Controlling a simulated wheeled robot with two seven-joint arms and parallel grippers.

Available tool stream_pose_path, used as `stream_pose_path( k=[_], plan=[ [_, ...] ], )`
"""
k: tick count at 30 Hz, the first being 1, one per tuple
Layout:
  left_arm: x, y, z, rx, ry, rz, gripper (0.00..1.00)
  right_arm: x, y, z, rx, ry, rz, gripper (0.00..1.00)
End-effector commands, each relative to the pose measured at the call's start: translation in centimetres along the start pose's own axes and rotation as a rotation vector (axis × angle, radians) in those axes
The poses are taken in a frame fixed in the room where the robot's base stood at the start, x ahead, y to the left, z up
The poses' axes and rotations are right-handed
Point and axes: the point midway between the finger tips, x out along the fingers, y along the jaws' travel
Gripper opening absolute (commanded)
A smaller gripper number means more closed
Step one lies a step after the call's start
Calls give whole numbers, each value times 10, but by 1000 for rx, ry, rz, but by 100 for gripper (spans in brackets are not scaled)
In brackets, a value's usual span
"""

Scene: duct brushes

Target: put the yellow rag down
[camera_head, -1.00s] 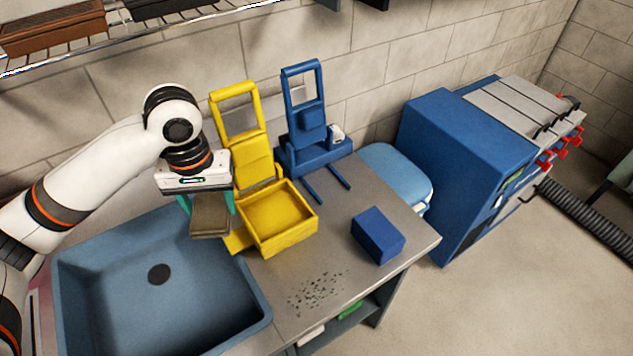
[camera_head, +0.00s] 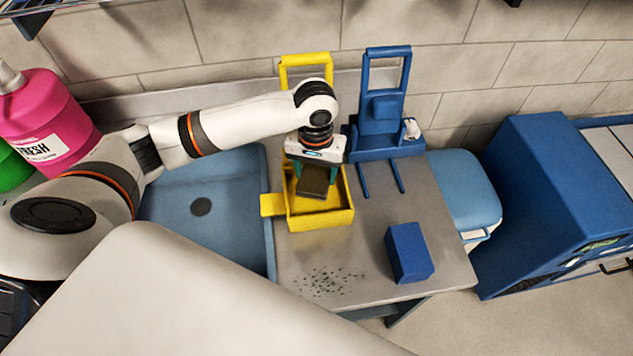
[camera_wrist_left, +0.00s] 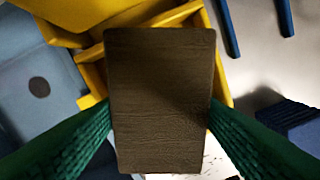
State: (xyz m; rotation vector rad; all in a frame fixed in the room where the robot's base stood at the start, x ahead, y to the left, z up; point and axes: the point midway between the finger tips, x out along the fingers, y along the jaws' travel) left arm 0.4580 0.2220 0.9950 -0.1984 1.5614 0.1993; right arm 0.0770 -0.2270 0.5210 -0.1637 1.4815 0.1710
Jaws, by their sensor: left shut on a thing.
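In the left wrist view the brown piece (camera_wrist_left: 160,100) lies between the two green fingers and covers the view's middle. In the head view it hangs over the yellow tray (camera_head: 322,222), which has a tall yellow frame (camera_head: 306,60) behind it. Whether the piece touches the tray floor I cannot tell. No other rag shows. My right gripper is not in view.
A blue sink (camera_head: 240,215) lies left of the tray. A blue stand (camera_head: 382,120) with two prongs is to the right. A blue block (camera_head: 408,253) and dark specks (camera_head: 328,281) are on the grey counter (camera_head: 375,222). Pink bottle (camera_head: 45,120) at far left.

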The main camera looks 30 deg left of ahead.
Motion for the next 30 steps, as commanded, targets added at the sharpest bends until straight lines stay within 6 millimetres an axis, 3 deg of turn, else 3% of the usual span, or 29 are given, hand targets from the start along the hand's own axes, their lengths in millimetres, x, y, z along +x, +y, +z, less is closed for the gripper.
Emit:
stream_pose_path(
  k=[13,26,27,30],
  plan=[
    [52,0,0,0,1,2,43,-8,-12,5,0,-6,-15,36],
    [60,0,0,1,1,0,43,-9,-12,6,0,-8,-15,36],
    [60,0,0,1,0,0,68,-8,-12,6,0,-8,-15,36],
    [60,0,0,1,0,0,83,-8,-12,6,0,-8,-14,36]
  ],
)
